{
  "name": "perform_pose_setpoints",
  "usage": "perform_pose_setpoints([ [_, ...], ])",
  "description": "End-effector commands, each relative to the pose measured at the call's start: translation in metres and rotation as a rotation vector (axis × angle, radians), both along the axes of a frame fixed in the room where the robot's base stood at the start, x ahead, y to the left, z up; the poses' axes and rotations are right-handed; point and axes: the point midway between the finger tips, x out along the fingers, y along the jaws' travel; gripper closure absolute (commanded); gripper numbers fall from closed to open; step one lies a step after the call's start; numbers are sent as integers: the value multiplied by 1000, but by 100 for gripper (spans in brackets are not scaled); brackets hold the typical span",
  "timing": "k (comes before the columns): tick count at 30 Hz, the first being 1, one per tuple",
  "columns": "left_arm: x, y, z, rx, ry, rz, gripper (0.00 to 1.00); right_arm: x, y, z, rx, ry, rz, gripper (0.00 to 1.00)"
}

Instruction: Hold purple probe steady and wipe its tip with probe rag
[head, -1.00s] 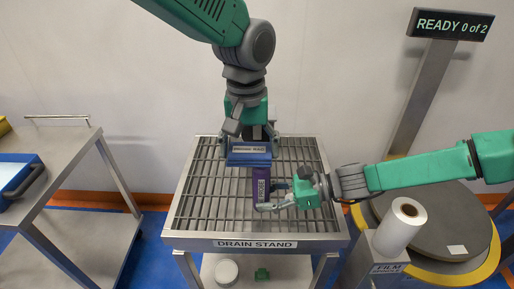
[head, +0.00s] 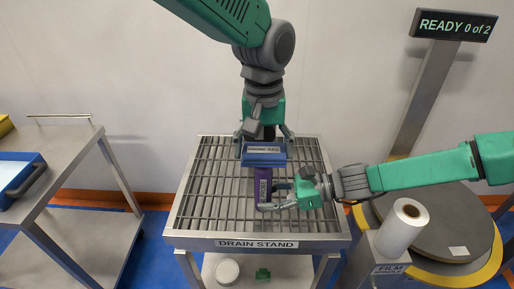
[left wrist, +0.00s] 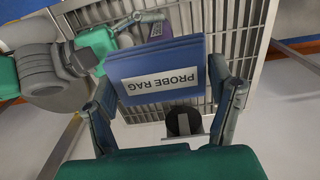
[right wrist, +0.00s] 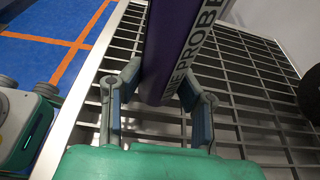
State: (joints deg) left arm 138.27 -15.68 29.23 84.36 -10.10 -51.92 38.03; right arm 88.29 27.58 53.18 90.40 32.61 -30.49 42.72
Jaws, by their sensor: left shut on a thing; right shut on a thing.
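The purple probe (head: 263,187) stands over the slatted drain stand, with its upper part hidden behind the blue rag. It also shows in the right wrist view (right wrist: 168,50). My right gripper (head: 268,204) is shut around the probe low down; the same gripper shows in the right wrist view (right wrist: 158,100). The blue probe rag (head: 263,157), with a white label, is at the probe's upper end. My left gripper (head: 264,140) is shut on the rag from above; the rag fills its jaws in the left wrist view (left wrist: 165,75). Whether cloth touches the tip is hidden.
The drain stand (head: 195,226) has free slats around the probe. A white film roll (head: 403,228) and a round turntable (head: 450,215) stand at right beneath a sign reading READY 0 of 2 (head: 455,25). A steel cart (head: 75,165) with a blue tray (head: 22,184) is at left.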

Motion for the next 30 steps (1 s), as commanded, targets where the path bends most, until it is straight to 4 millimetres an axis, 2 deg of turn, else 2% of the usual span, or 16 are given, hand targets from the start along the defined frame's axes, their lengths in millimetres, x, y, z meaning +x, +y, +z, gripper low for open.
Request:
perform_pose_setpoints([
  [4,-1,-5,-2,-1,4,-1,47,-1,1,1,2,0,2,100],
  [14,-1,-4,-1,-1,3,-1,47,-1,1,1,1,0,2,100],
  [30,-1,22,1,-1,1,0,47,0,1,1,1,-1,1,100],
])
